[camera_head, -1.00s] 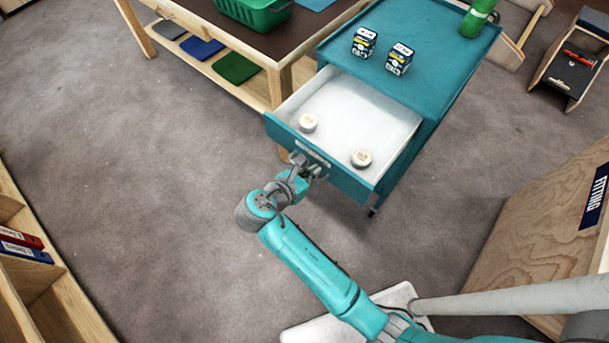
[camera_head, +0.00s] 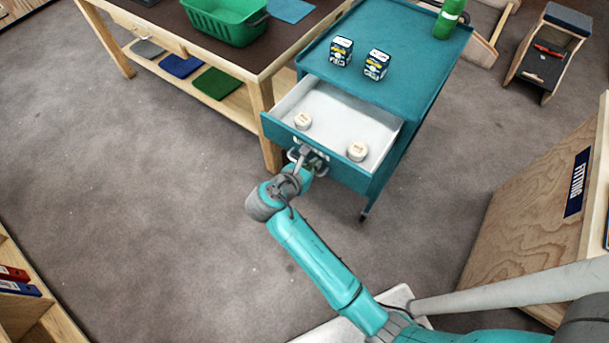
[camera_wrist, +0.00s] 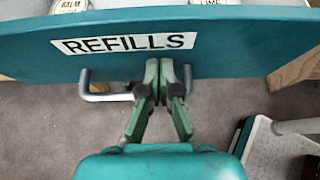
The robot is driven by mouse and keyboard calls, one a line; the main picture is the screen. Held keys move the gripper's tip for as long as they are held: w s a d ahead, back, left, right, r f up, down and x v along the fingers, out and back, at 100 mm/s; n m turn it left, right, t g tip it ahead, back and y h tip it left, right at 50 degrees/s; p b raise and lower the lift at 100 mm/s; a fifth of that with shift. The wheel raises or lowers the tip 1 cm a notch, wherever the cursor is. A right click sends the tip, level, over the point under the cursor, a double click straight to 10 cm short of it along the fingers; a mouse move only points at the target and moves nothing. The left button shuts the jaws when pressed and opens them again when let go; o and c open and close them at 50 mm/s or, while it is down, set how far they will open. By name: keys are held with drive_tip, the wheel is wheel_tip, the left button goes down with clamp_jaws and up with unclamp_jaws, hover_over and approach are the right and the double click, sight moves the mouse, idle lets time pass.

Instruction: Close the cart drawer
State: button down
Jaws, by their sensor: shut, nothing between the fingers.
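The teal cart (camera_head: 410,55) stands at the upper middle of the head view. Its drawer (camera_head: 335,108) is partly open, with a white inside and a teal front. Two round white tins, one on the left (camera_head: 303,121) and one on the right (camera_head: 357,151), lie in it. In the wrist view the drawer front (camera_wrist: 225,50) bears a REFILLS label (camera_wrist: 125,43), with a grey handle (camera_wrist: 84,88) below. My gripper (camera_wrist: 159,70) is shut and empty, its fingertips at the drawer front by the handle. I cannot tell whether they touch it.
Two small boxes (camera_head: 341,51) (camera_head: 376,65) and a green bottle (camera_head: 448,18) stand on the cart top. A wooden table (camera_head: 262,82) with a green basket (camera_head: 226,20) is close on the left. A wooden FITTING panel (camera_head: 530,215) is at right. Open floor lies left.

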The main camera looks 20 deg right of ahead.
approach(350, 127)
drive_tip(key=w+d, duration=0.1)
drive_tip(key=d, duration=0.1)
drive_tip(key=w+d, duration=0.1)
drive_tip(key=d, duration=0.1)
drive_tip(key=w+d, duration=0.1)
drive_tip(key=d, duration=0.1)
drive_tip(key=shift+w+d+f, duration=0.1)
drive_tip(key=shift+w+d, duration=0.15)
drive_tip(key=shift+w, duration=0.1)
drive_tip(key=shift+w+d, duration=0.3)
drive_tip(key=shift+d, duration=0.3)
drive_tip(key=shift+w+d+r, duration=0.1)
drive_tip(key=shift+r, duration=0.1)
